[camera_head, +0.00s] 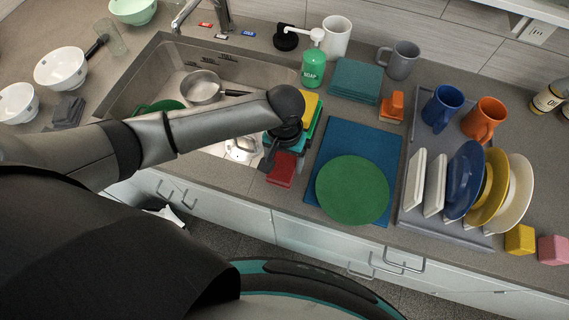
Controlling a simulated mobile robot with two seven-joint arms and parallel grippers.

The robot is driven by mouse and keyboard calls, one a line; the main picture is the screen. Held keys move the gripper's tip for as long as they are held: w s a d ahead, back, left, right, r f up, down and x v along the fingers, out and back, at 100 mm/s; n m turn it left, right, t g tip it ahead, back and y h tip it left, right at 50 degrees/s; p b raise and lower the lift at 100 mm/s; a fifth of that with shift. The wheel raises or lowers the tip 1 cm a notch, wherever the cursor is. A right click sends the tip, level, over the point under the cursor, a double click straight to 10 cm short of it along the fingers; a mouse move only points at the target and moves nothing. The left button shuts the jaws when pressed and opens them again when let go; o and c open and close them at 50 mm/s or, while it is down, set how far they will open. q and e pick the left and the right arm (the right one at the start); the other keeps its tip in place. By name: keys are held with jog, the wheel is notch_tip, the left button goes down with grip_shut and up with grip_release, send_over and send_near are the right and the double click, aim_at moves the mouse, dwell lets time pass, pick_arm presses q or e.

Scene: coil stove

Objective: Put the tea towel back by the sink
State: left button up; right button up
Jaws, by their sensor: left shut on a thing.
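No piece is plainly marked as the tea towel. A teal folded cloth (355,80) lies on the counter right of the soap bottle. Yellow (311,104), green and teal flat pieces, with a red piece (282,169) in front, show around my left gripper at the sink's right edge. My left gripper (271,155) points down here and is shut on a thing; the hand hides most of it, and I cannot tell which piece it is. The sink (134,78) holds a steel pan, a green item and a white item. My right gripper is not in view.
A green plate (352,190) lies on a blue mat (335,135) right of the gripper. A green soap bottle (313,68) stands behind. A dish rack (412,205) with plates and mugs fills the right. A gray mug (402,60) and orange block stand close to the cloth.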

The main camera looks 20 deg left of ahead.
aim_at(285, 161)
pick_arm(q)
jog(key=shift+f, duration=1.25)
jog(key=shift+f, duration=0.2)
jog(key=o, duration=1.2)
jog(key=shift+r, duration=0.15)
notch_tip(285, 161, up, 12)
jog(key=shift+r+p, duration=0.1)
jog(key=shift+p, duration=0.7)
